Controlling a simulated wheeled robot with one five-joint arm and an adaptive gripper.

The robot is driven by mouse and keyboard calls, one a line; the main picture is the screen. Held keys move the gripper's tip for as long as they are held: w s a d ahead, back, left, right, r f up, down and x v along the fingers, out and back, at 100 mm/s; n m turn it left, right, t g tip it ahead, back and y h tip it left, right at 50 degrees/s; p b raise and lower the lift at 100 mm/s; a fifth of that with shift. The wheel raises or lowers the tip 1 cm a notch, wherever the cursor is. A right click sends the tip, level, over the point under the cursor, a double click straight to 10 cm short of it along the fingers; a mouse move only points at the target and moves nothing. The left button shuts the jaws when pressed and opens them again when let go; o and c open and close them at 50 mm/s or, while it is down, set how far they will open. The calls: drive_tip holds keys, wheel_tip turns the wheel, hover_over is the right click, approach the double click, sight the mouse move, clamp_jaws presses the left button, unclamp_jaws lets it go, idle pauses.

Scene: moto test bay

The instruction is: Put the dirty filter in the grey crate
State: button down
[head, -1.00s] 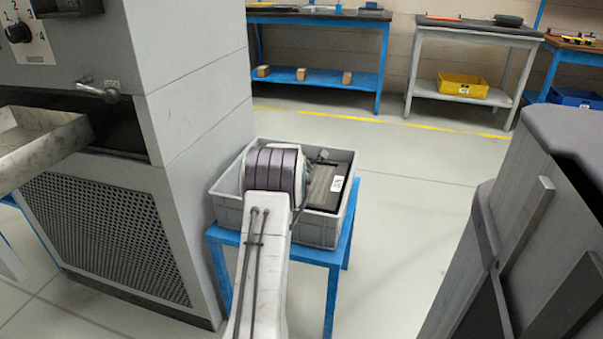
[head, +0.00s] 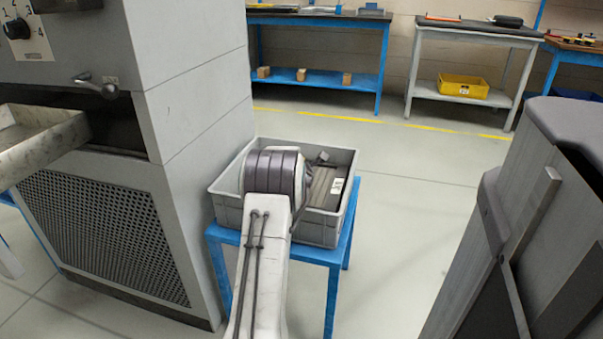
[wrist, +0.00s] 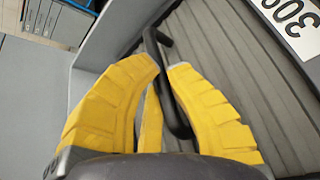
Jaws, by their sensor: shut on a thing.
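The dirty filter (head: 322,188) is a dark pleated panel with a white label, inside the grey crate (head: 317,232) in the head view. In the wrist view the filter (wrist: 235,75) fills the right side, its label partly cut off. My gripper (wrist: 166,66) has yellow fingers closed around the filter's black handle. In the head view my wrist hides the fingers and the left part of the filter. The crate wall (wrist: 112,32) shows beside the filter in the wrist view. I cannot tell whether the filter touches the crate's bottom.
The crate stands on a blue stand (head: 345,245). A large grey machine (head: 195,110) with a tray (head: 40,140) sticking out stands close on the left. Open floor (head: 400,250) lies right of the stand. Benches and a yellow bin (head: 463,87) are at the back.

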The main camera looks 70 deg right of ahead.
drive_tip(key=c, duration=1.4)
unclamp_jaws()
drive_tip(key=shift+r+p, duration=0.8)
drive_tip(key=shift+p, duration=0.05)
drive_tip(key=p+v, duration=0.2)
drive_tip(key=v, duration=1)
drive_tip(key=shift+f, duration=0.15)
